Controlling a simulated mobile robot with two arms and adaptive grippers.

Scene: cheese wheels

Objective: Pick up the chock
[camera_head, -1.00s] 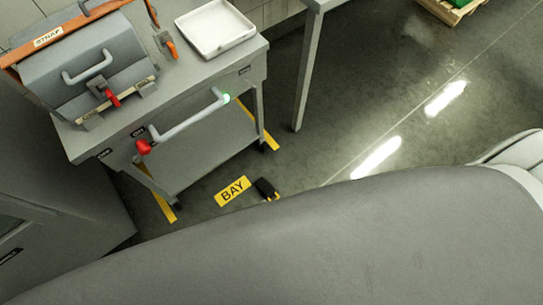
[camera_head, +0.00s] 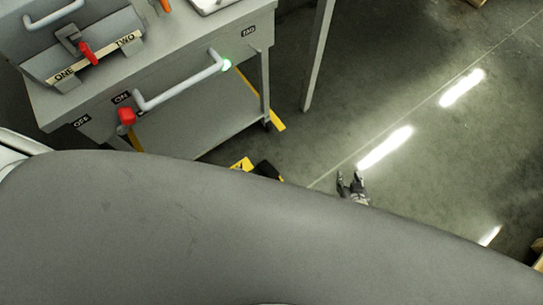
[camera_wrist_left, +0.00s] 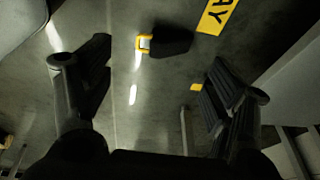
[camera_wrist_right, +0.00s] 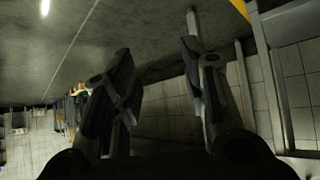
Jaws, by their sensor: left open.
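The chock is a dark block (camera_head: 267,170) on the floor beside the trolley, partly hidden by my own grey body in the head view. In the left wrist view the chock (camera_wrist_left: 172,40) shows whole, with a yellow handle at its left end. My left gripper (camera_wrist_left: 155,75) is open and empty, with the chock showing beyond its fingers, apart from them. The left gripper is hidden in the head view. My right gripper (camera_head: 350,178) is open and empty over the floor, to the right of the chock; its spread fingers (camera_wrist_right: 157,55) show in the right wrist view.
A yellow BAY floor marking (camera_wrist_left: 216,14) lies next to the chock. A grey trolley (camera_head: 200,120) with a handle bar and red knob stands at left. A table leg (camera_head: 318,60) stands behind. The floor (camera_head: 420,140) at right is clear.

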